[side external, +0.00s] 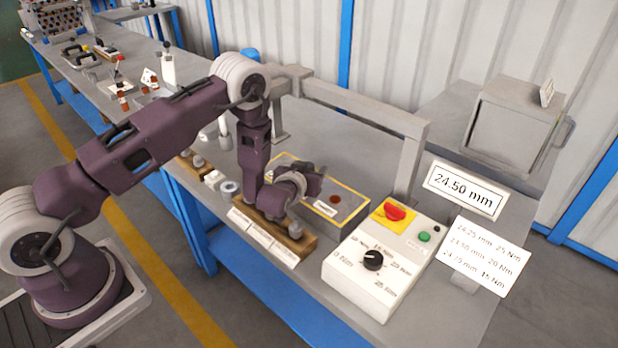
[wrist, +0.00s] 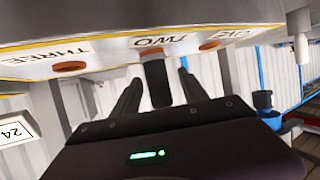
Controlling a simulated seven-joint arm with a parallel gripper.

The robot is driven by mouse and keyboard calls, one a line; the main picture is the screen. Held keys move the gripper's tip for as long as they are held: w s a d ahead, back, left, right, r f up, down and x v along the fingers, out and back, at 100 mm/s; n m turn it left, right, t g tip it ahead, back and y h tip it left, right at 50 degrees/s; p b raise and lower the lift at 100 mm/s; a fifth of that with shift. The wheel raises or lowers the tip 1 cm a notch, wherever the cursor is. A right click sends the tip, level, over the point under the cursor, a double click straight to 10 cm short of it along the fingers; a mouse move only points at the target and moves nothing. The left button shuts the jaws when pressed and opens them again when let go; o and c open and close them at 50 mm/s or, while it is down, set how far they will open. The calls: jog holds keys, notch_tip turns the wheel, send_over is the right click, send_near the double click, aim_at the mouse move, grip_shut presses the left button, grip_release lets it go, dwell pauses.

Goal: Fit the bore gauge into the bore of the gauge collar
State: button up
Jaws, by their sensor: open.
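My gripper (side external: 314,181) is over the yellow-edged grey block, pointing sideways. In the wrist view my gripper (wrist: 159,82) has its two fingers apart. A dark cylinder (wrist: 156,84) shows between them with a gap on each side; I cannot tell what it belongs to. A wooden rack (side external: 302,246) stands just below my wrist, with grey cylinders (side external: 295,229) that may be bore gauges, partly hidden by my arm. A small grey ring (side external: 229,187) left of the rack may be the gauge collar. I cannot make out whether its bore is empty.
A control box (side external: 365,280) with a black knob and red switch stands at right. A card (side external: 463,190) reads 24.50 mm. A grey frame (side external: 407,160) rises behind.

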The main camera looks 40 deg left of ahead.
jog(key=shift+x, duration=1.1)
grip_shut()
jog(key=shift+r, duration=0.2)
jog(key=shift+r, duration=0.35)
notch_tip(320, 180, up, 9)
jog(key=s+a+f, duration=0.1)
jog(key=s+a, duration=1.3)
jog(key=a, duration=0.3)
jog(key=shift+a, duration=0.25)
